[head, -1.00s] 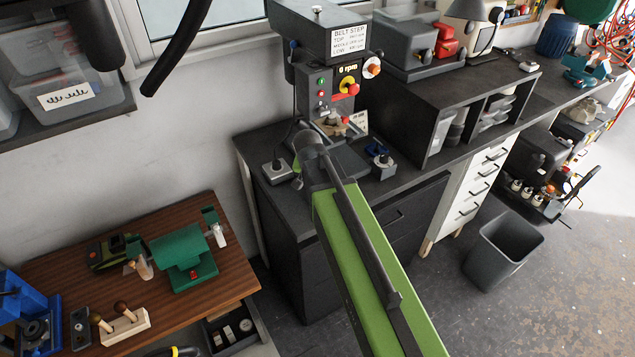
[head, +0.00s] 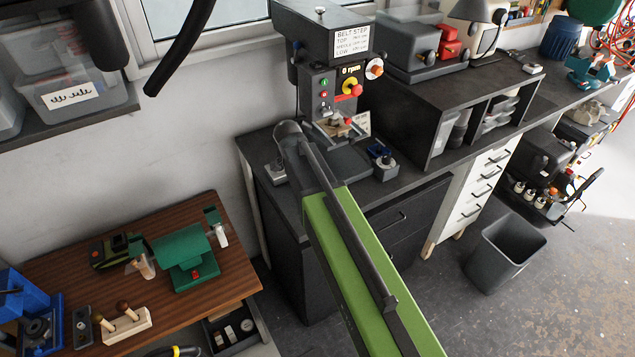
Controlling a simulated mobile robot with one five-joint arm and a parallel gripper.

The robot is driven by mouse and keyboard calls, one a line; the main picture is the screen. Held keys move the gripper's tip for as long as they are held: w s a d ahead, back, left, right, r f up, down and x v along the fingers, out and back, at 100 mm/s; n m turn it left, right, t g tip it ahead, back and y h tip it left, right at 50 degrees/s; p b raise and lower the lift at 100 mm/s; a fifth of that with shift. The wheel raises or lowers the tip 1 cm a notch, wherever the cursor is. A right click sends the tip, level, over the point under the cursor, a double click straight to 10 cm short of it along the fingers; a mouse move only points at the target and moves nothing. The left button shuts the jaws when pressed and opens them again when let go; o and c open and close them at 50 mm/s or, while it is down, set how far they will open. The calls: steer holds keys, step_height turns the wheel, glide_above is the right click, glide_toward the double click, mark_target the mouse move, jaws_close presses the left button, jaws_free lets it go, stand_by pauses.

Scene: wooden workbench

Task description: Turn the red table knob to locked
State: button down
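The drill press (head: 315,85) stands on the dark bench. A small red part (head: 348,120) shows low on it, near its table, and a red-tipped part (head: 356,90) sits by a yellow disc on its front. I cannot tell for sure which is the table knob, nor whether it is locked. My green arm reaches up from the lower right, its dark end joint in front of the bench just left of the press. My gripper is hidden behind the arm, so its fingers do not show.
A small blue vise (head: 380,153) stands right of the press. A grey block (head: 276,172) sits at the bench's left edge, partly covered by my arm. A dark shelf unit (head: 440,95) is at right. Lower left, a wooden table (head: 235,281) holds a green machine (head: 182,255).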

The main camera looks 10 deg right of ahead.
steer(key=shift+s+a, duration=0.1)
stand_by(0.3)
steer(key=c, duration=1.5)
jaws_free()
steer(key=shift+r, duration=0.1)
steer(key=p+v, duration=1.6)
steer(key=v, duration=0.1)
steer(key=shift+r, duration=0.15)
